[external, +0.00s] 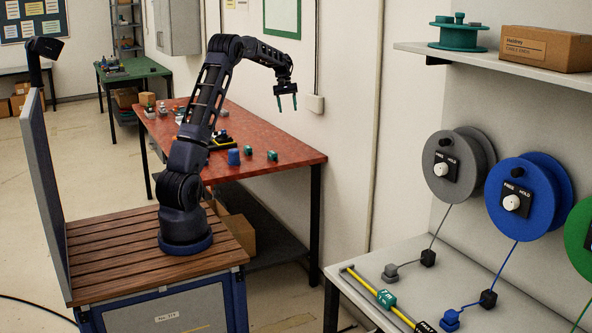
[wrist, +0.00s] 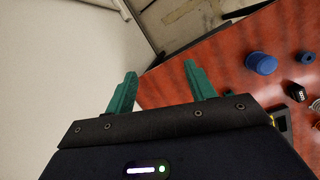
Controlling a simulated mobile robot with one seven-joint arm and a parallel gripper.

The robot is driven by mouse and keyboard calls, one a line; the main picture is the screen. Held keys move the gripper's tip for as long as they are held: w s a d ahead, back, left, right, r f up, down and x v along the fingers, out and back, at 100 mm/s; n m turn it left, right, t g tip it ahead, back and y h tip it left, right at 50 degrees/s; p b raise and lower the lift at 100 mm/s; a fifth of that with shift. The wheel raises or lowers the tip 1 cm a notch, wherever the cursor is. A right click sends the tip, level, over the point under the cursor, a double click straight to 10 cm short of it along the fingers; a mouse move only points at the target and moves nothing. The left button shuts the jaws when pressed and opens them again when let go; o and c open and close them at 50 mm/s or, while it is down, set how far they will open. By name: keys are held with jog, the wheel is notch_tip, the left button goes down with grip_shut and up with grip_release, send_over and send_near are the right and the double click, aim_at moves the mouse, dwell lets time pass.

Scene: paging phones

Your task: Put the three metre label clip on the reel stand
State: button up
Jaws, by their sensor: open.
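My gripper (external: 288,104) is open and empty, raised above the far side of the red table. Its green fingers (wrist: 160,72) stand apart in the wrist view. A teal clip (external: 387,298) with a white marking, too small to read surely, sits on a yellow rule (external: 365,284) on the right bench. Two small teal pieces (external: 249,153) (external: 272,156) lie on the red table; no label on them is readable. A grey reel (external: 455,166), a blue reel (external: 530,197) and a partly cut-off green reel (external: 579,232) hang above the bench. I cannot tell which part is the reel stand.
The red table (external: 290,148) holds a blue cylinder (external: 234,157), also in the wrist view (wrist: 261,63), and several small parts. Grey (external: 390,272) and black (external: 428,258) blocks lie on the bench below the reels. A shelf (external: 470,62) carries a teal spool (external: 458,35) and a cardboard box (external: 545,48).

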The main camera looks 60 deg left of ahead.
jog(key=a+f+n+h, duration=0.1)
jog(key=a+f+n, duration=0.1)
jog(key=a+f, duration=0.8)
jog(key=n, duration=0.2)
send_near(272, 152)
jog(key=shift+h, duration=0.3)
jog(key=x, duration=0.9)
jog(key=shift+w+a+f, duration=0.1)
jog(key=shift+a+f, duration=0.2)
jog(key=c, duration=1.1)
jog(key=shift+c, duration=0.2)
notch_tip(272, 152, up, 20)
